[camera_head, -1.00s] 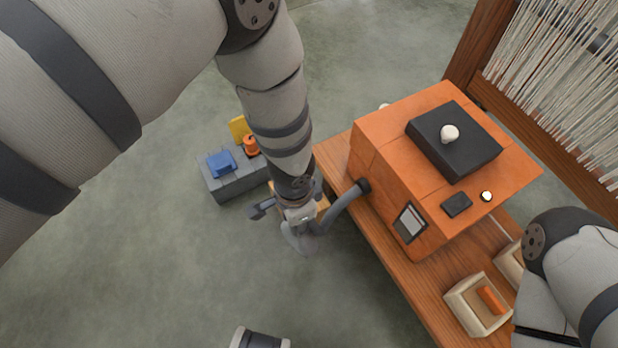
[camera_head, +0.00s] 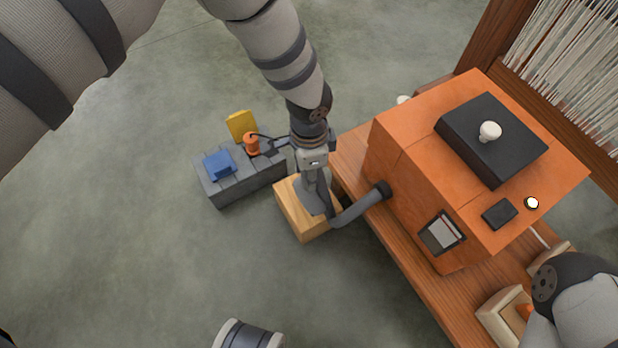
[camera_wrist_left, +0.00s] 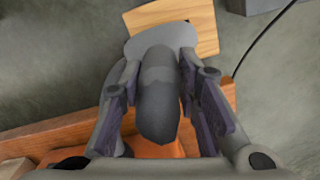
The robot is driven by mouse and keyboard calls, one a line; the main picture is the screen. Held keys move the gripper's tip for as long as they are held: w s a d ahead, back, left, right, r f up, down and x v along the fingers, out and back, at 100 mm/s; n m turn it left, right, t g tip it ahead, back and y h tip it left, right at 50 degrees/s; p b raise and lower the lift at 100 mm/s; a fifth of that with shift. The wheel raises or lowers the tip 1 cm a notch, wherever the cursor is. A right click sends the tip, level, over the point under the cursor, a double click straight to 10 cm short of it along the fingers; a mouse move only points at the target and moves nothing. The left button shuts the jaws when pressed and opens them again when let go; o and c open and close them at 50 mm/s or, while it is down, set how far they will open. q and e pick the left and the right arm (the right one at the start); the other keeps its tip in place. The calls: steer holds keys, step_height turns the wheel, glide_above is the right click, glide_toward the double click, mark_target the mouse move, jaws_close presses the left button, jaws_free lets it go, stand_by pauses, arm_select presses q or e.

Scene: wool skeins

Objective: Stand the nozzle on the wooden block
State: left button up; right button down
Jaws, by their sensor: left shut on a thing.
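The grey nozzle (camera_head: 315,198) has a wide flared foot and a hose (camera_head: 355,208) running to the side of the orange machine. My left gripper (camera_head: 314,176) is shut on the nozzle from above. In the left wrist view the nozzle (camera_wrist_left: 158,95) is between the fingers, its flared foot overlapping the light wooden block (camera_wrist_left: 200,28). In the head view the nozzle looks roughly upright over the wooden block (camera_head: 293,212), toward its right side. I cannot tell whether its foot touches the block. My right gripper is out of view; only its arm shows at lower right.
The orange machine (camera_head: 405,160) stands on a wooden bench (camera_head: 400,255) right of the block. A grey stand (camera_head: 235,188) with a blue piece (camera_head: 218,165) and an orange piece (camera_head: 251,143) is to the left. Open floor lies in front.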

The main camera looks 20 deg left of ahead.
arm_select(q)
steer(key=shift+w+a+f+b, duration=0.25)
steer(key=shift+w+f, duration=0.15)
steer(key=shift+f, duration=0.15)
steer(key=shift+w+a+f+b, duration=0.1)
steer(key=shift+w+a+f, duration=0.1)
steer(key=shift+w+f, duration=0.25)
steer(key=shift+w+a+f+b, duration=0.15)
steer(key=shift+f+b, duration=0.25)
steer(key=shift+f, duration=0.55)
steer(key=shift+w+a+f+b, duration=0.1)
steer(key=shift+f+b, duration=0.3)
steer(key=shift+f, duration=0.5)
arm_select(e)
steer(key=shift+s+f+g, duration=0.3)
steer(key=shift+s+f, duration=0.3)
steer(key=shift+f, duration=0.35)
arm_select(q)
steer(key=shift+f, duration=0.2)
steer(key=o, duration=1)
steer(key=shift+o, duration=0.2)
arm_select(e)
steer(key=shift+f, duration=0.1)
arm_select(q)
steer(key=shift+r, duration=0.1)
